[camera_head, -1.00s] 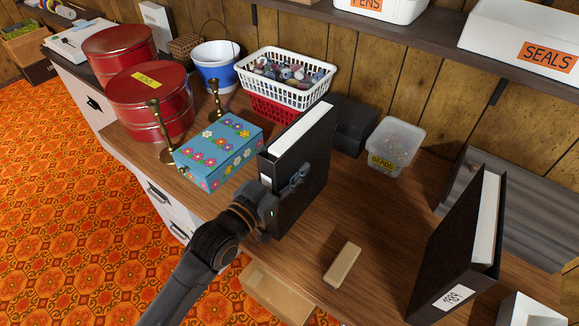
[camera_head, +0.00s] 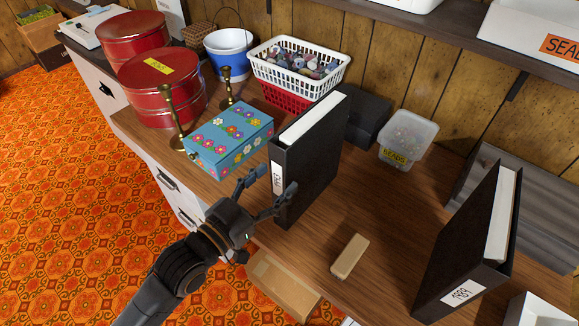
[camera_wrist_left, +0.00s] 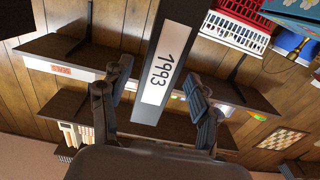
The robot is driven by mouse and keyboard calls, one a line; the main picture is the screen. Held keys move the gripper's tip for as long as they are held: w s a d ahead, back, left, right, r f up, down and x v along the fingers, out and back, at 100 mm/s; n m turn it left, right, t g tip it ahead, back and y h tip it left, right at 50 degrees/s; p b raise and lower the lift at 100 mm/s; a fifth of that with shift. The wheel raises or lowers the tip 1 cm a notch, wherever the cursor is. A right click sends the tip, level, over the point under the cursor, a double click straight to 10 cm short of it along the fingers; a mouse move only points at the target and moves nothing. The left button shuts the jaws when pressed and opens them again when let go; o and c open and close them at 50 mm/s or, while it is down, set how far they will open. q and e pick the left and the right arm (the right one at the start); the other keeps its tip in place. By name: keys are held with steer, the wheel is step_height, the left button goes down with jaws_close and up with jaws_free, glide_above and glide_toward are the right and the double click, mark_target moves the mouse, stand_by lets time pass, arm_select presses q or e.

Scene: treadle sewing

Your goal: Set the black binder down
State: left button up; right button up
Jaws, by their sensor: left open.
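A black binder (camera_head: 318,160) with white pages stands upright on the wooden desk (camera_head: 386,228), beside the blue flowered box. Its spine label reads 1993 in the left wrist view (camera_wrist_left: 165,65). My left gripper (camera_head: 268,184) is open at the binder's spine, on the desk's front side. In the left wrist view the fingers lie on either side of the spine with gaps, apart from it. A second black binder (camera_head: 454,246), labelled 1989, stands at the right of the desk. My right gripper is not in view.
The flowered box (camera_head: 232,142) and brass candlesticks (camera_head: 174,120) stand left of the binder. A white basket (camera_head: 293,78), a dark box (camera_head: 368,115) and a beads tub (camera_head: 408,140) stand behind. A tan block (camera_head: 350,256) lies in front.

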arm_select(q)
steer(key=shift+v, duration=1.6)
